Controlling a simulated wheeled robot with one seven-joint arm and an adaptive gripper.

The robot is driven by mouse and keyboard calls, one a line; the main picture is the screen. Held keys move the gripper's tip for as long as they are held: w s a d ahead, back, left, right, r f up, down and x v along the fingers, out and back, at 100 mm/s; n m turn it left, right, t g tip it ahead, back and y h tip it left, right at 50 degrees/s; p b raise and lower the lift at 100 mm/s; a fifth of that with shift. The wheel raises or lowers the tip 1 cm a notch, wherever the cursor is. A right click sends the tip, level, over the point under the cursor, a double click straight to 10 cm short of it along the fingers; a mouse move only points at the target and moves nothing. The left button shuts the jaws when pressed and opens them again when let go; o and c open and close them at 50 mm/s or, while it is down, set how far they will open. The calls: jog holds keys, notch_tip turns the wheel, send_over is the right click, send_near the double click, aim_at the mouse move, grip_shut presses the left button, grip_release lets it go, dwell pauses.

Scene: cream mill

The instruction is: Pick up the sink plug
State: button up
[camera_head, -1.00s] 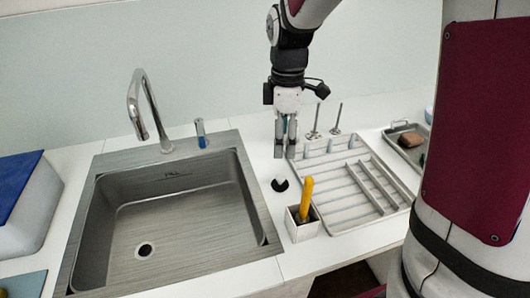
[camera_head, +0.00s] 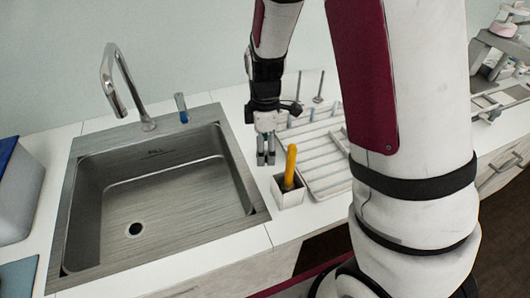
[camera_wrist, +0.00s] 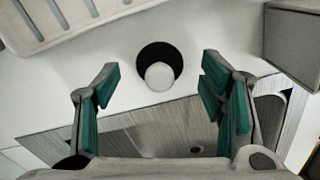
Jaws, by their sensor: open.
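The sink plug (camera_wrist: 155,54), a black disc with a pale round knob, lies on the white counter in the wrist view. It sits between and a little beyond the two fingertips, apart from both. My gripper (camera_wrist: 160,78) has its green-padded fingers spread, with nothing between them. In the head view, my gripper (camera_head: 266,158) points down, low over the counter between the sink and the small holder. The plug is not visible in the head view; my gripper seems to hide it.
The steel sink (camera_head: 150,190) with its tap (camera_head: 118,85) is to the left. A small white holder (camera_head: 288,195) with a yellow-handled tool (camera_head: 290,165) stands close to my gripper's right. A pale drying rack (camera_head: 322,165) lies behind it, partly hidden by my arm.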

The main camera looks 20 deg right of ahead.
jog(key=shift+f, duration=0.6)
jog(key=c, duration=1.2)
jog(key=shift+o, duration=0.2)
jog(key=shift+r, duration=0.1)
notch_tip(320, 180, up, 10)
jog(key=shift+f, duration=0.1)
